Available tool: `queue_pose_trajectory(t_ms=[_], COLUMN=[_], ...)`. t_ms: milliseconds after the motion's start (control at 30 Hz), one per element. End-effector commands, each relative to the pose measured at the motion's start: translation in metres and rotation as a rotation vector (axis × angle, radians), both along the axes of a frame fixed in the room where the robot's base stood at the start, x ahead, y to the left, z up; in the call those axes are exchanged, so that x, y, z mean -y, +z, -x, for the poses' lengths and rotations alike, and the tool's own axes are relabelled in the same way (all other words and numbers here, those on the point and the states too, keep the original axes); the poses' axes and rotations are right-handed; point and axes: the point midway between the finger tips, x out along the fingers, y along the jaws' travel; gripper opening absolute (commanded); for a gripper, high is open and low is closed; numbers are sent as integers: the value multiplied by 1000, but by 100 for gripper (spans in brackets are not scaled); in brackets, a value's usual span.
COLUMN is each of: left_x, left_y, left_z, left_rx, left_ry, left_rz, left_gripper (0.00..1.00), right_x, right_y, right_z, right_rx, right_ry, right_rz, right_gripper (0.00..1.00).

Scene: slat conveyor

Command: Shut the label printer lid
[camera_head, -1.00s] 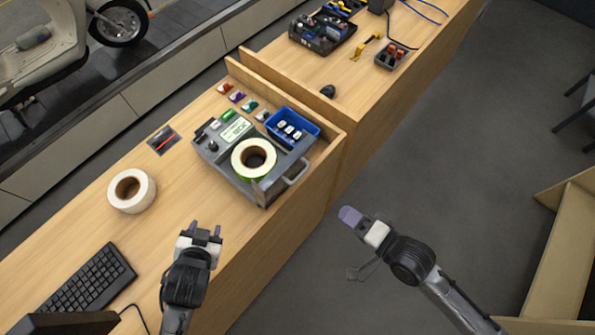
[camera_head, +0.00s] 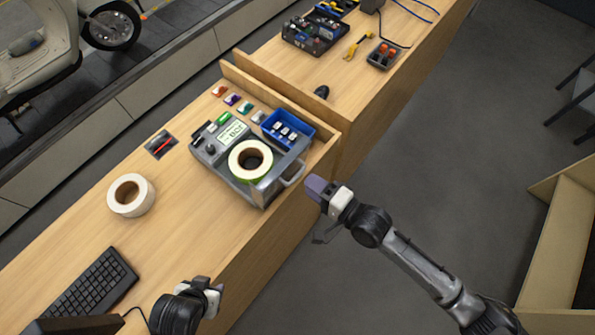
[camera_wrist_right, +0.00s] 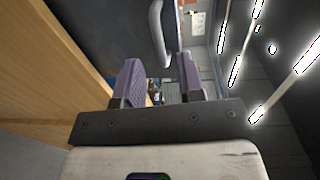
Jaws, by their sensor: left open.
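The label printer (camera_head: 209,149) is a grey unit on the wooden bench, with a roll of white labels with a green edge (camera_head: 236,172) in it. Its lid (camera_head: 268,190), a dark panel with a grey loop handle (camera_head: 293,174), stands open on the printer's right side. My right gripper (camera_head: 314,187) is just right of the handle, beyond the bench edge, apparently not touching. In the right wrist view its purple fingers (camera_wrist_right: 159,78) are apart and empty, with the handle (camera_wrist_right: 160,36) ahead. My left gripper (camera_head: 212,284) is open and empty near the bench's front edge.
A blue bin (camera_head: 287,130) with white items stands behind the printer. A loose label roll (camera_head: 131,195) and a keyboard (camera_head: 92,288) lie to the left. A low wooden wall (camera_head: 325,150) edges the bench on the right. The bench between roll and printer is clear.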

Motion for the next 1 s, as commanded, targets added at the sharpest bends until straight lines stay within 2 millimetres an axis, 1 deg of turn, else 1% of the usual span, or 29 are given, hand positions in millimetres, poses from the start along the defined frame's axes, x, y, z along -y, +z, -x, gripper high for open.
queue_pose_trajectory(t_ms=[33,133,300,400,833,1000], left_x=[0,0,0,0,0,0], left_y=[3,5,7,8,8,8], left_z=[0,0,0,0,0,0], left_rx=[0,0,1,1,1,1], left_ry=[0,0,0,0,0,0], left_rz=[0,0,-1,-1,0,0], left_gripper=[48,48,48,48,48,48], right_x=[-7,-19,-33,-38,-41,-41], right_y=[2,0,-2,-3,-4,-4], right_z=[-6,-15,-26,-29,-32,-32], right_rx=[1,1,1,0,1,1], right_ry=[-1,0,0,0,0,0], right_rz=[-2,-1,1,0,1,1], right_gripper=[36,36,36,36,36,19])
